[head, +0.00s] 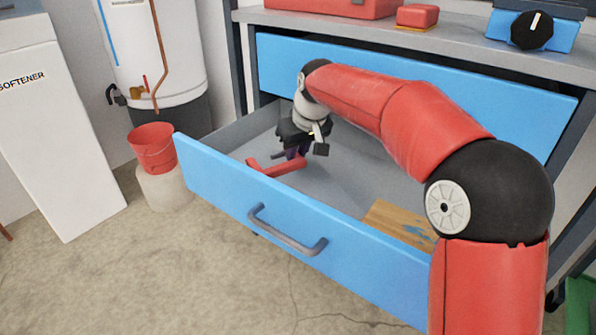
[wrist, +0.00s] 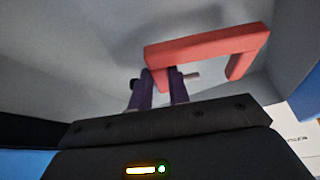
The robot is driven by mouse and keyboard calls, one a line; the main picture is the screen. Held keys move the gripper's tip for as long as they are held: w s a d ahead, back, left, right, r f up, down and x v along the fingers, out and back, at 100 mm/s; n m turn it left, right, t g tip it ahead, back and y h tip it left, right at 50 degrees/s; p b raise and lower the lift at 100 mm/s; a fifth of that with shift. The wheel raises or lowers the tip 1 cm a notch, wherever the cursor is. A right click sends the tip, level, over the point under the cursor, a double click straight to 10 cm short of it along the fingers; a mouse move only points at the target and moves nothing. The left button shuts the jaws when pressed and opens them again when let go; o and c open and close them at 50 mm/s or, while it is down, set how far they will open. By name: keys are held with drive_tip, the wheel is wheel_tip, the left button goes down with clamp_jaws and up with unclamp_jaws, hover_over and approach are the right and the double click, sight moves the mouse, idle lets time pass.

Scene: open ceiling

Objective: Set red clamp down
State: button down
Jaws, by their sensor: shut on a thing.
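The red clamp (head: 279,168) is a red, C-shaped frame inside the open blue drawer (head: 292,232). My gripper (head: 297,153) reaches down into the drawer at its left part and is shut on the clamp. In the wrist view the clamp (wrist: 205,46) extends to the right from between the dark purple fingers of my gripper (wrist: 160,90), with its far arm bent back. A short metal pin shows beside the fingers. I cannot tell whether the clamp touches the drawer's grey floor.
A wooden board (head: 399,222) with blue marks lies at the drawer's right. Bare grey drawer floor (head: 345,178) lies between it and the clamp. A red bucket (head: 153,149) stands outside, left of the drawer. The bench top (head: 440,48) is above, with red boxes on it.

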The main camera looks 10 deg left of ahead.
sight(297, 178)
wheel_tip(297, 178, down, 4)
drive_tip(key=shift+f+b, duration=0.25)
drive_tip(key=shift+b, duration=0.3)
drive_tip(key=c, duration=1.3)
unclamp_jaws()
drive_tip(key=shift+f, duration=0.1)
drive_tip(key=p+v, duration=0.2)
drive_tip(key=v, duration=1)
